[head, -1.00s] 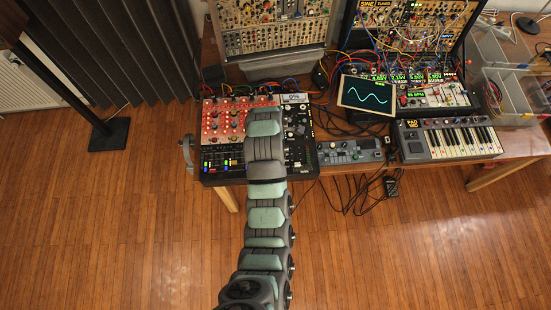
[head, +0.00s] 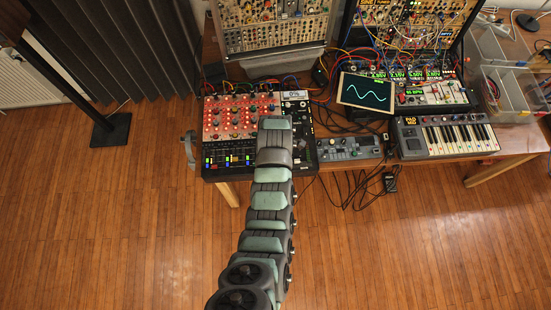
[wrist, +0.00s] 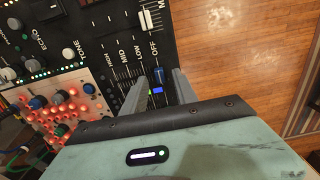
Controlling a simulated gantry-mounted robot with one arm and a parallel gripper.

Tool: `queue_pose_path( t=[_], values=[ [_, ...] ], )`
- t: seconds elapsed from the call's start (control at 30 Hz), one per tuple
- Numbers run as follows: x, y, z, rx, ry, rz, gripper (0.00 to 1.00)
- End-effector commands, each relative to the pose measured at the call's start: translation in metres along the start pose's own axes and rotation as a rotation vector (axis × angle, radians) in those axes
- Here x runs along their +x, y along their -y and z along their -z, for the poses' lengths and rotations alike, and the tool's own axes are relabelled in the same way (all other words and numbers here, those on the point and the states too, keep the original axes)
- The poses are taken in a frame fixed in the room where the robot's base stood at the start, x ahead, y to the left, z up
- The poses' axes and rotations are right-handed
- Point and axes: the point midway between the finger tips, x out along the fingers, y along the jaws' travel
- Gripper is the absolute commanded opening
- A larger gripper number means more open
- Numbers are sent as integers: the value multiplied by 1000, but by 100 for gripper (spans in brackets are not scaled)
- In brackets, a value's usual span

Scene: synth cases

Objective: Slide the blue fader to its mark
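The mixer (head: 302,150) stands at the table's front left edge, with a row of faders on a black panel. My gripper (wrist: 161,76) is over the fader panel. Its two grey fingers are apart, one on each side of the blue fader, with a gap visible around the cap. I cannot tell how high the fingertips are above the panel. In the head view my arm hides the gripper and part of the mixer.
A white-capped fader (wrist: 146,20) and several knobs are close to the fingers. A small display (head: 294,94) on the mixer reads 0%. A small grey device (head: 350,148) and a keyboard (head: 450,137) stand to the right. Wooden floor (head: 130,240) lies beyond the table edge.

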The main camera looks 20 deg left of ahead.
Motion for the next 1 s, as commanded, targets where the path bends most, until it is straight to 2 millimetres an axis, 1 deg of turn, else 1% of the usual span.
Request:
queue_pose_path(
  t=[0.1, 0.2, 0.47, 0.9, 1.0],
  values=[
    [6, 1, 0, 0, 0, 3, 35],
    [9, 1, 0, -1, 0, 2, 35],
    [9, 0, 0, -1, 1, 0, 35],
    [9, 0, 0, 0, 1, 0, 0],
    [9, 0, 0, 0, 1, 0, 0]
  ],
)
